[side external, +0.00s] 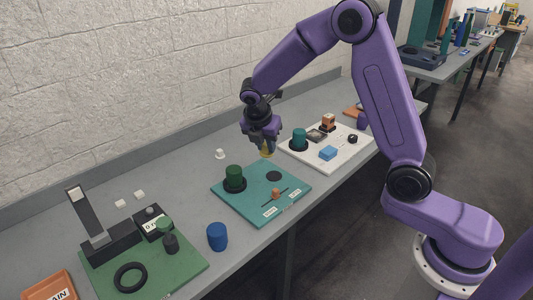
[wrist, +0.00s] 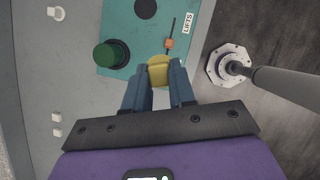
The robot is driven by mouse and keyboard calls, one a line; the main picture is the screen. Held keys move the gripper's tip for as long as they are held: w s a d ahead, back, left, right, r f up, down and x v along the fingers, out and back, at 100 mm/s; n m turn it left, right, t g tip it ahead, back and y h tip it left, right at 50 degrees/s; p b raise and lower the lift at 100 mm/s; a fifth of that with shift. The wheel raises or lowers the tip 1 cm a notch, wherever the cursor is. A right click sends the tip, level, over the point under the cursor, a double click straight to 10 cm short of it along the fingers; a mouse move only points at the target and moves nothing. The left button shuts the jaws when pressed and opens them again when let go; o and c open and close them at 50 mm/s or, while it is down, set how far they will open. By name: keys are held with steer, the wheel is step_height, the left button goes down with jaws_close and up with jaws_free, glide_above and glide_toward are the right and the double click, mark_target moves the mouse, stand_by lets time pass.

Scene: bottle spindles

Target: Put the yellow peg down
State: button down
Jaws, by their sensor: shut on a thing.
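My gripper (side external: 264,146) is shut on the yellow peg (side external: 266,154) and holds it in the air above the back edge of the teal board (side external: 252,209). In the wrist view the yellow peg (wrist: 159,71) sits between the two blue-grey fingertips (wrist: 159,76). A dark round spot (side external: 274,176) on the teal board is empty; it also shows in the wrist view (wrist: 145,8). A dark green cylinder (side external: 234,174) stands upright in a black ring on the board's left part, also in the wrist view (wrist: 106,54). The peg's lower end is small and its exact height is unclear.
An orange slider (side external: 276,193) sits on the teal board. A white board (side external: 310,160) with a teal cylinder (side external: 299,137) and a blue block (side external: 328,153) lies behind to the right. A blue cup (side external: 217,236) and a green board (side external: 190,270) are nearer the front left.

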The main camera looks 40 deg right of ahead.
steer(key=s+d+f, duration=0.5)
steer(key=d+f, duration=0.2)
steer(key=d, duration=0.3)
glide_above(274, 177)
step_height(274, 177, down, 9)
steer(key=shift+r, duration=0.1)
steer(key=shift+w+f, duration=0.1)
steer(key=shift+f, duration=0.15)
steer(key=shift+w+f, duration=0.1)
steer(key=shift+f, duration=1.5)
steer(key=shift+f, duration=0.15)
steer(key=c, duration=0.9)
jaws_free()
steer(key=shift+c, duration=0.2)
